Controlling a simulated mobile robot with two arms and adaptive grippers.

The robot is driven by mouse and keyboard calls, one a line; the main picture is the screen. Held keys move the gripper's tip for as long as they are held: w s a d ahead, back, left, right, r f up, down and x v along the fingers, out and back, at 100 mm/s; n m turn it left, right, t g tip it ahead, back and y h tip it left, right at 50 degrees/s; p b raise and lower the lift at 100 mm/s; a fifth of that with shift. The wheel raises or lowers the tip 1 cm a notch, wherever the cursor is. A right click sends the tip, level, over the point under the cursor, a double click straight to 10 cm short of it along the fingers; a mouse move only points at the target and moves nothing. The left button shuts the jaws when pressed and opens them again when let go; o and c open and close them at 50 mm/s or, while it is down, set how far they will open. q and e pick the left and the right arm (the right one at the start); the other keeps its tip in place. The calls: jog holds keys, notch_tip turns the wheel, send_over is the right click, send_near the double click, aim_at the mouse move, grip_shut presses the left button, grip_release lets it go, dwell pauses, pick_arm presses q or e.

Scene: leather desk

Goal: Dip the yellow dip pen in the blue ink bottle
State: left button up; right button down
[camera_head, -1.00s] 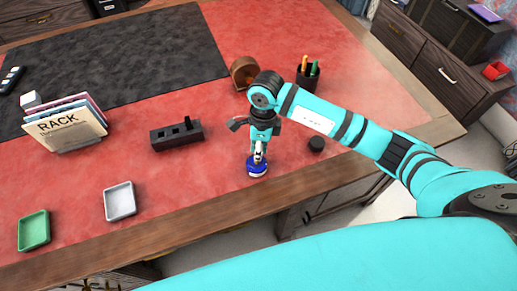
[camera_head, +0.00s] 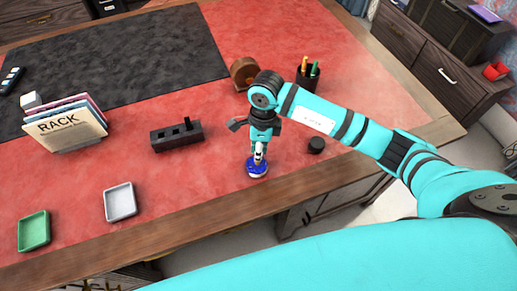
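The blue ink bottle (camera_head: 257,171) stands on the red leather near the front edge of the desk. My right gripper (camera_head: 259,151) points down directly above the bottle, its fingers close over the bottle's top. I cannot tell whether the fingers are open or shut, or whether they touch the bottle. The yellow dip pen cannot be made out; the gripper and arm hide the space around the bottle's mouth. My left gripper is out of view.
A black slotted holder (camera_head: 176,136) lies left of the bottle. A small black cap (camera_head: 316,145) lies to the right. A pen cup (camera_head: 307,77) and a brown round object (camera_head: 244,72) stand behind. White (camera_head: 120,202) and green (camera_head: 34,231) trays and a rack (camera_head: 68,127) are at left.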

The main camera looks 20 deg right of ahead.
jog(key=shift+r+p, duration=1.75)
jog(key=shift+r, duration=1.65)
